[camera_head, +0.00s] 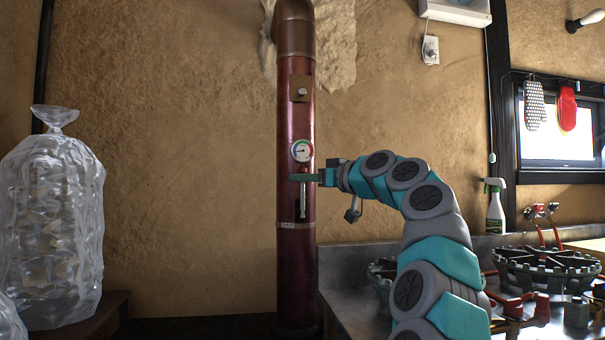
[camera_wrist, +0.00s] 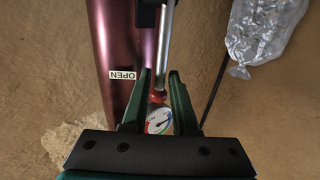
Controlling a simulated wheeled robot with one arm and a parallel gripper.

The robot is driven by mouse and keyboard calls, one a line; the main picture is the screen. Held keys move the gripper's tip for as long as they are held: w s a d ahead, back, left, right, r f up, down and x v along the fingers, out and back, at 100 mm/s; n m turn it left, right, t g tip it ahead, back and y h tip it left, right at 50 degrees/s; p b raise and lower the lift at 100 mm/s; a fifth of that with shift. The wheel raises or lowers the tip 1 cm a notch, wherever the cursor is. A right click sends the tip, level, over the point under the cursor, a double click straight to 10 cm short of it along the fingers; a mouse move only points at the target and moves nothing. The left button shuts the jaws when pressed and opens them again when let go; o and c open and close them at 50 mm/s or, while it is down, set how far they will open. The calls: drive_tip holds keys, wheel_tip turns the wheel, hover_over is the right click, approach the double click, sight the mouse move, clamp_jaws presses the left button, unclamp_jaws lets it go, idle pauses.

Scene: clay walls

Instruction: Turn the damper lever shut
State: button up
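The damper lever (camera_head: 303,200) is a silver rod on a dark red vertical pipe (camera_head: 296,110). It hangs straight down below a round gauge (camera_head: 302,151). In the wrist view, which is upside down, the lever (camera_wrist: 165,50) runs up from a red part near the gauge (camera_wrist: 160,121). An OPEN label (camera_wrist: 123,75) is on the pipe beside it. My gripper (camera_head: 300,177) is at the lever's upper end, coming from the right. In the wrist view its green fingers (camera_wrist: 160,82) stand on either side of the lever, with a gap on the left; contact on the right is unclear.
A clear plastic bag (camera_head: 52,220) stands at the left on a wooden surface. A metal counter (camera_head: 345,300) with dark round racks (camera_head: 545,268) and a spray bottle (camera_head: 495,207) is at the right. The clay wall (camera_head: 180,150) left of the pipe is clear.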

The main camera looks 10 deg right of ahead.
drive_tip(key=shift+w+a, duration=0.2)
drive_tip(key=shift+w, duration=0.05)
clamp_jaws()
idle(1.4)
